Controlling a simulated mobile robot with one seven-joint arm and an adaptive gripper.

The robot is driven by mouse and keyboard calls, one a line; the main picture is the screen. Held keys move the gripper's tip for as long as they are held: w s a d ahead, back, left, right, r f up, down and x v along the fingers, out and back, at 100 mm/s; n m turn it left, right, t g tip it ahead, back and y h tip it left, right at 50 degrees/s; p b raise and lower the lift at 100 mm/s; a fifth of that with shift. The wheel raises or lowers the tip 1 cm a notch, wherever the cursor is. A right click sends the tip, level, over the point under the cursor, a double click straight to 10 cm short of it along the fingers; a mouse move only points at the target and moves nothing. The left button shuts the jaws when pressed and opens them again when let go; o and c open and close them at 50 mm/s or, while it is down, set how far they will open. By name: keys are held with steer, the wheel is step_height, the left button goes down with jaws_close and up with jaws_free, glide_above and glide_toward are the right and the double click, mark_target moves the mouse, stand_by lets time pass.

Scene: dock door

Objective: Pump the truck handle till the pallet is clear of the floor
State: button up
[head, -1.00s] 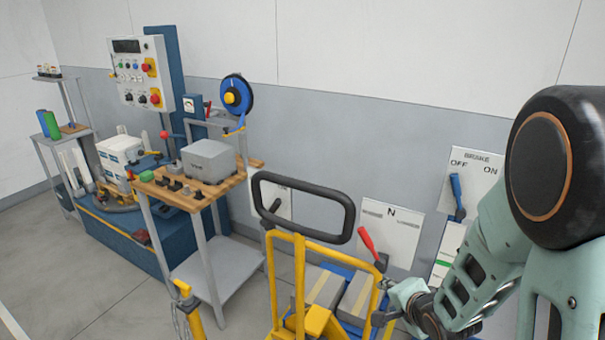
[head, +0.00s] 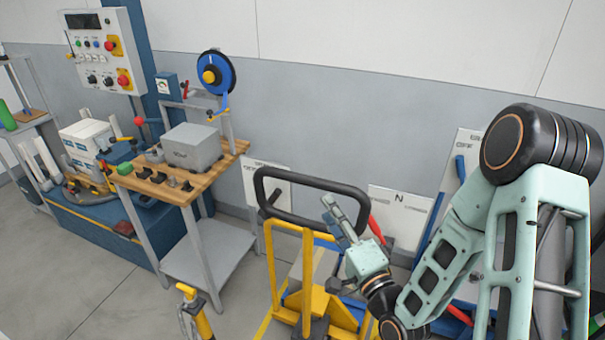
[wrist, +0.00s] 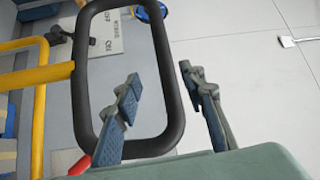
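The truck handle (head: 310,183) is a black rounded loop on a yellow frame (head: 308,280), in the lower middle of the head view. In the wrist view the loop (wrist: 90,100) fills the left half. My gripper (head: 333,208) is at the right part of the loop. In the wrist view my gripper (wrist: 160,74) has its fingers apart, with one side bar of the loop seen between them; I cannot tell how close the bar is in depth. A grey box (head: 318,262) shows behind the frame. The pallet is mostly hidden, so its height off the floor cannot be told.
A red lever (head: 377,222) stands by a white plate marked N (head: 400,208), close behind my gripper. A wooden-topped bench (head: 170,185) with a grey case (head: 190,147) stands to the left.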

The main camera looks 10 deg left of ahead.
mark_target(315, 187)
steer(key=b+x, duration=0.2)
steer(key=b, duration=0.7)
steer(key=shift+w+a+r, duration=0.1)
steer(key=shift+w+a, duration=0.05)
steer(key=shift+w, duration=0.05)
steer(key=x, duration=0.2)
steer(key=p+x, duration=0.1)
steer(key=x, duration=0.3)
steer(key=shift+w+a+r+p, duration=0.2)
steer(key=shift+w+r+p, duration=0.1)
steer(key=shift+r, duration=0.05)
steer(key=shift+w+a, duration=0.45)
steer(key=shift+w, duration=0.15)
jaws_close()
